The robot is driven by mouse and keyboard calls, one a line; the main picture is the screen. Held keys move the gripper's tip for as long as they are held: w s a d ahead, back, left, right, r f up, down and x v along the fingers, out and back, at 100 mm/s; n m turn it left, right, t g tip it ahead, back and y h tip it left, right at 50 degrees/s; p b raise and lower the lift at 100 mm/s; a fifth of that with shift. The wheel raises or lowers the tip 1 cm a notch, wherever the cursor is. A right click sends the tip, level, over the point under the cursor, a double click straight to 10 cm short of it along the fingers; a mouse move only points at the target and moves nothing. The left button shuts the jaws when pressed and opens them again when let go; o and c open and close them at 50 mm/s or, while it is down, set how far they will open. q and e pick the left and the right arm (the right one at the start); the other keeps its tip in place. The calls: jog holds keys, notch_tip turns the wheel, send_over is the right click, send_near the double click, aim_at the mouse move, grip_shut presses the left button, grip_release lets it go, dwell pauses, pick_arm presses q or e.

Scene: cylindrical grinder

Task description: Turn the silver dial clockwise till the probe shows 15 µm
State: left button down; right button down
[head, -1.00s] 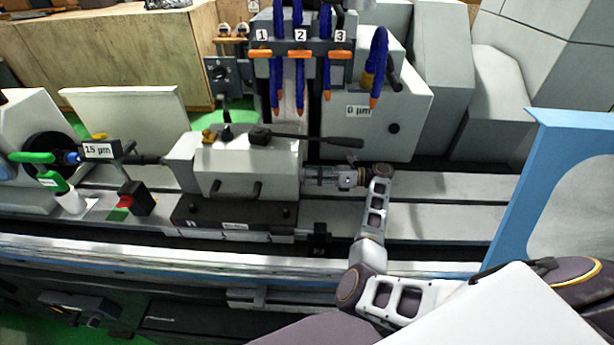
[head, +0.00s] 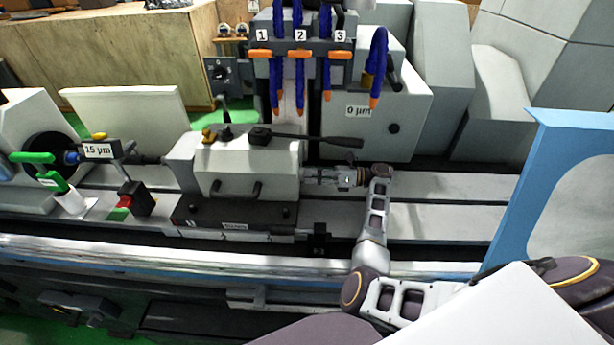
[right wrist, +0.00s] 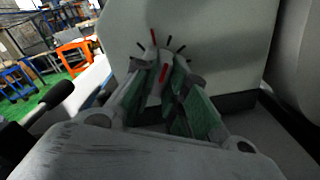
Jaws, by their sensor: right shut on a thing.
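My right gripper (head: 312,178) is at the right end face of the light grey tailstock (head: 245,170). In the right wrist view my right gripper (right wrist: 166,72) has its green-padded fingers closed around the silver dial (right wrist: 163,74), which they largely hide. A red mark shows on the dial between the fingertips. Black tick marks and one red tick fan out on the grey face behind it. A readout (head: 98,150) at the left shows 15 µm. A second readout (head: 358,111) on the grey housing at the back shows 0 µm. My left gripper is not in view.
A black lever (head: 335,141) extends right above the tailstock, close to my right gripper. Blue hoses with orange nozzles (head: 300,105) hang behind. A blue-edged guard (head: 530,190) stands at the right. The rail (head: 450,188) right of my wrist is clear.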

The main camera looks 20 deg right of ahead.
jog(key=c, duration=1.5)
grip_release()
jog(key=shift+d, duration=0.15)
jog(key=v, duration=0.6)
jog(key=shift+s+d, duration=0.2)
jog(key=shift+d, duration=0.1)
jog(key=shift+s+f, duration=0.1)
